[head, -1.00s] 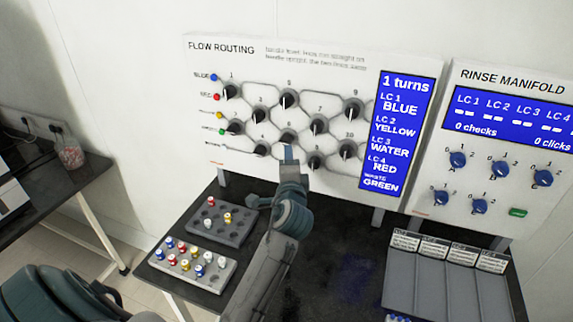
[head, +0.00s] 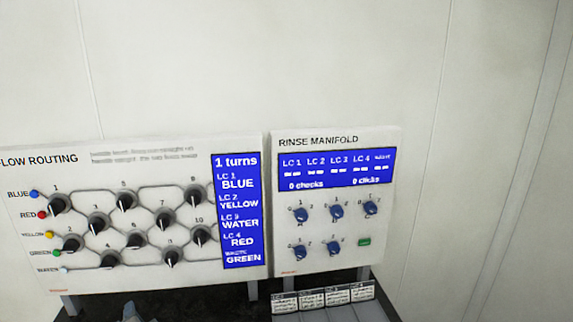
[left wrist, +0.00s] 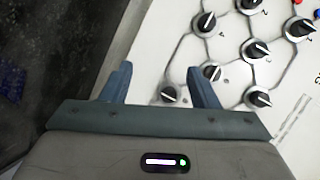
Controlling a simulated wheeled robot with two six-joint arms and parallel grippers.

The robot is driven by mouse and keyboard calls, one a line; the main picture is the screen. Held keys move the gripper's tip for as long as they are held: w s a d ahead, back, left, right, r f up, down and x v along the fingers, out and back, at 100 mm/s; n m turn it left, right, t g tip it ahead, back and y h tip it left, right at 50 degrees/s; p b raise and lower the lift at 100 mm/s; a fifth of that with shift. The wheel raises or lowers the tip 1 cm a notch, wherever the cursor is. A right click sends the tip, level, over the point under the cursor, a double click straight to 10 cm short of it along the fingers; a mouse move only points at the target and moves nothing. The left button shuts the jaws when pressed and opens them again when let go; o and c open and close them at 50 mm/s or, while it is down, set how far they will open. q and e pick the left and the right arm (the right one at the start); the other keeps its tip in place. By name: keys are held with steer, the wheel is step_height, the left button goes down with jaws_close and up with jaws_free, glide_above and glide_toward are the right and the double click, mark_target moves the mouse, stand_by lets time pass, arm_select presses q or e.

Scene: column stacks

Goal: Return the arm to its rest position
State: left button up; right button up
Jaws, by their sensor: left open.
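My left gripper (left wrist: 160,75) is open and empty in the left wrist view, its two blue-grey fingers apart in front of the FLOW ROUTING panel (left wrist: 175,60). Black knobs with white pointers show beyond and beside the right finger; contact cannot be told. In the head view only a small blue-grey part of my arm shows at the bottom edge, below the panel (head: 150,160). The panel's blue screen (head: 237,210) reads "1 turns". My right gripper is not in view.
The RINSE MANIFOLD panel (head: 335,265) stands to the right, with blue knobs, a green button (head: 364,242) and a screen (head: 336,170) reading 0 checks and 0 clicks. A labelled rack (head: 325,312) is below it. The wall above is bare.

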arm_select(q)
steer(key=s+d+f+n+g+h, duration=0.2)
steer(key=s+d+f+g, duration=0.15)
steer(key=s, duration=0.55)
steer(key=s+d+f+n+g+h, duration=0.25)
steer(key=s+f, duration=0.25)
steer(key=s, duration=0.5)
steer(key=s+d+f+n+g+h, duration=0.25)
steer(key=s+f, duration=0.25)
steer(key=s, duration=0.4)
steer(key=a+f+g+b, duration=0.1)
steer(key=a+f+b, duration=0.15)
steer(key=f, duration=1.45)
steer(key=a+f+b, duration=0.1)
steer(key=f+b, duration=0.3)
steer(key=f, duration=1.4)
steer(key=s+f+b, duration=0.2)
steer(key=s+f, duration=0.7)
steer(key=f, duration=0.4)
steer(key=s+f+g+b, duration=0.1)
steer(key=s+f+b, duration=0.2)
steer(key=s+f, duration=0.7)
step_height(320, 180, down, 3)
steer(key=shift+a, duration=0.4)
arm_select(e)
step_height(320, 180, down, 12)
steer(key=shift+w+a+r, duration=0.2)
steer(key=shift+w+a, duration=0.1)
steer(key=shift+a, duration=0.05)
